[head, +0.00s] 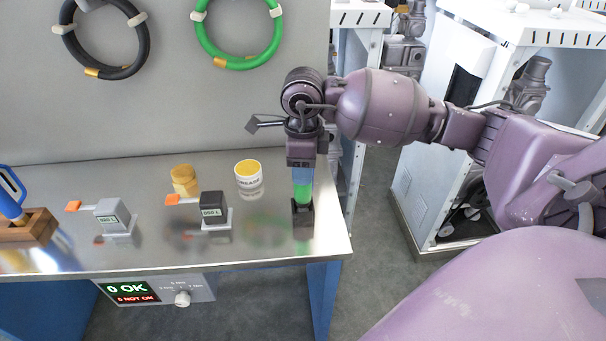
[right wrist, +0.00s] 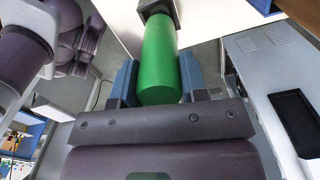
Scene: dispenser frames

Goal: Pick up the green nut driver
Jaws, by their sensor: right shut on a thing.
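The green nut driver (head: 303,192) stands upright near the right end of the metal bench, its lower end in a small dark holder (head: 302,212). My right gripper (head: 303,175) comes down on it from above and is shut on its green handle. In the right wrist view the green handle (right wrist: 159,62) lies between the two blue fingers of my right gripper (right wrist: 158,82), with the dark holder (right wrist: 158,8) at its far end. The nut driver's shaft is hidden. My left gripper is not in view.
Black and green rings hang on the panel behind. The bench's right edge is close.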

